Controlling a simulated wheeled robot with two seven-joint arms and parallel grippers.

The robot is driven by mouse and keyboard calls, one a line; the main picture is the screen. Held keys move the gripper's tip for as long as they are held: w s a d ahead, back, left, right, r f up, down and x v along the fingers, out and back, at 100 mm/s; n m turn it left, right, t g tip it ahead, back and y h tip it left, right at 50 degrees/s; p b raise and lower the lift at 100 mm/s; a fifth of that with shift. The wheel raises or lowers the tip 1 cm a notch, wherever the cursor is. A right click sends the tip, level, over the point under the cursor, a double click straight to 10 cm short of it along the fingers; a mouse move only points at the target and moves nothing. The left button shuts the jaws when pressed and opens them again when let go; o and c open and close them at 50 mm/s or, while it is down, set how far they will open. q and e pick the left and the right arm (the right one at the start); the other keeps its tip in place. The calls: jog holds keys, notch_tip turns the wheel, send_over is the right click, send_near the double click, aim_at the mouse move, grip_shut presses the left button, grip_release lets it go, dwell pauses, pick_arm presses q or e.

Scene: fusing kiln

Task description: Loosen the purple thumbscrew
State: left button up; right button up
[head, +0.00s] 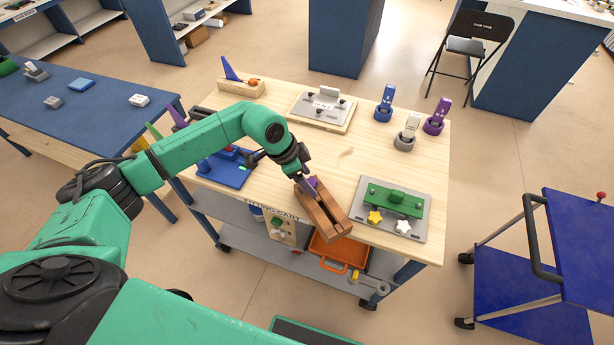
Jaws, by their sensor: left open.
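A small purple piece (314,183), which looks like the purple thumbscrew, shows at the far end of a brown wooden block (328,215) near the front edge of the wooden table. My left gripper (306,181) is open, pointing down right at this end of the block. Its fingers partly hide the purple piece, and I cannot tell whether they touch it. A grey plate (418,232) with a green bar (392,197) stands right of the block, with a yellow star knob (375,217) and a white star knob (403,227). My right gripper is not in view.
A blue fixture (228,174) lies left of the block. A grey plate on a wooden board (320,108) lies behind. Blue (385,103), grey (407,132) and purple (437,117) holders stand at the back right. The table's middle is clear. A blue cart (580,235) stands right.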

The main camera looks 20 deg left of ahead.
pick_arm(q)
grip_shut()
jog(key=shift+r+n+p, duration=0.2)
jog(key=shift+n+p, duration=0.2)
jog(key=shift+p, duration=0.15)
jog(key=shift+s+d+n+t+y+p, duration=0.1)
jog(key=shift+n+t+y+p, duration=0.3)
jog(key=shift+n+p, duration=1.2)
jog(key=shift+p, duration=1.7)
jog(key=shift+d+r+t+p, duration=0.15)
jog(key=shift+t+p, duration=0.15)
jog(key=shift+p, duration=1.15)
jog(key=shift+n+y+p, duration=0.3)
jog(key=shift+n+p, duration=0.2)
jog(key=shift+p, duration=0.55)
jog(key=shift+f+p, duration=0.25)
jog(key=shift+p, duration=0.15)
